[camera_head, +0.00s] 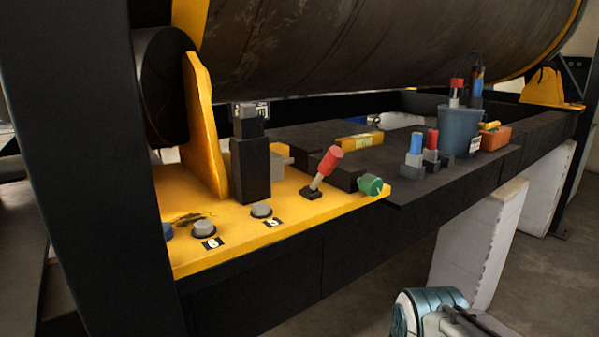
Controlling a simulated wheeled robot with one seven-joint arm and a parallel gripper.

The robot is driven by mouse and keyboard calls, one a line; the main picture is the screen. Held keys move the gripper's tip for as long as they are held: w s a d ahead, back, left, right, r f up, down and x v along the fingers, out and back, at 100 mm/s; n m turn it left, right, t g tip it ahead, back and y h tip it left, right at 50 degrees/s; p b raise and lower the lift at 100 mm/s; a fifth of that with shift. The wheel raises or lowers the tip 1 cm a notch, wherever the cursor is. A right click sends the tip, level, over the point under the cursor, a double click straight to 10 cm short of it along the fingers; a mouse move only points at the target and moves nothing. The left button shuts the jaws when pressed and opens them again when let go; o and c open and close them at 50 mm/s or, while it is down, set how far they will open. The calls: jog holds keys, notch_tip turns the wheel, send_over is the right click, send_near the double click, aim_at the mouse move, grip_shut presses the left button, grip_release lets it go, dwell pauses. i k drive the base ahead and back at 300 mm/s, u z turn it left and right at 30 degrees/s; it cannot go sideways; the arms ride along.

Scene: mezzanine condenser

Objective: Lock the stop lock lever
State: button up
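A lever with a red cylindrical grip (326,164) stands on the yellow panel (290,215). Its grey shaft rises from a small dark base and leans up to the right. It is the only lever with a long shaft on this panel and looks like the stop lock lever, but no label on it can be read. A teal and white rounded part (436,312) at the bottom edge seems to be a link of my arm, well below and to the right of the lever. My gripper's fingers do not show.
A green knob (373,185) sits right of the lever, at the panel's edge. A black block (250,165) stands left of it. Grey buttons (261,210) are in front. A blue bucket (460,130) and small tools stand on the dark shelf behind. A large cylinder hangs above.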

aim_at(334, 155)
jog(key=k, duration=1.25)
jog(key=z, duration=0.7)
jog(key=i, duration=1.15)
jog(key=u, duration=0.25)
